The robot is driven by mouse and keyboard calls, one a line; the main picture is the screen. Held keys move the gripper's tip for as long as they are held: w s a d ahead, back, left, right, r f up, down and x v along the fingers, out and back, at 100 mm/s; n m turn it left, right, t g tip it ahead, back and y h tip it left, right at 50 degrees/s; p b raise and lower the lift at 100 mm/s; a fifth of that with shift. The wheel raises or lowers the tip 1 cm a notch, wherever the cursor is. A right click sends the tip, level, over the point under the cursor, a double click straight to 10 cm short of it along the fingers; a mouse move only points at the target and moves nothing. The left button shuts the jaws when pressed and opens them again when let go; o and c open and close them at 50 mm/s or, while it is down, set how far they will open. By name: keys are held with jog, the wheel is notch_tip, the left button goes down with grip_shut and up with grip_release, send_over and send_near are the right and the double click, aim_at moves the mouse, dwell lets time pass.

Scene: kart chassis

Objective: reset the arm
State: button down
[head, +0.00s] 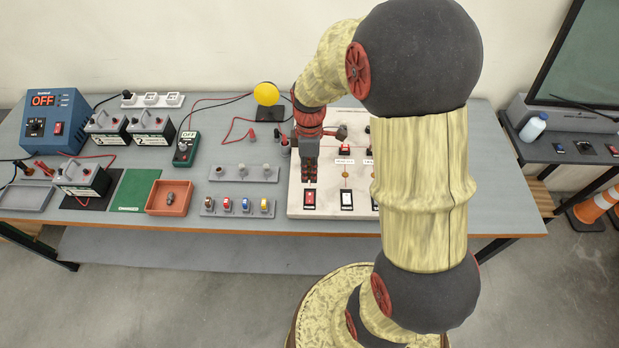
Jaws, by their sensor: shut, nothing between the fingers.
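My arm rises from its base at the bottom of the head view, bends at a dark elbow high in the picture and reaches down over the workbench. My gripper (309,178) is shut and empty. It points down over the left part of a pale switch board (297,205), just above a red switch (309,198) on the board's front row. I cannot tell whether the fingertips touch the board. My upper arm hides the right part of the board.
The grey workbench (240,150) holds a blue power unit (52,118), black batteries (151,128), an orange tray (152,205), a rack of coloured fuses (238,214) and a yellow bulb (266,94). A side table with a white bottle (533,127) stands right, near an orange cone (602,203).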

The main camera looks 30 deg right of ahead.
dwell(0.7)
jog(key=s+a+r+m+t+b, duration=0.6)
jog(key=s+a+r+m+b, duration=0.2)
jog(key=s+r, duration=0.5)
jog(key=a+r+m, duration=0.1)
jog(key=a+m, duration=0.1)
jog(key=m, duration=0.1)
jog(key=shift+s+a+r+t+h+b, duration=0.2)
jog(key=shift+s+t+h+b, duration=0.1)
jog(key=shift+t+h+b, duration=0.1)
jog(key=shift+d, duration=0.15)
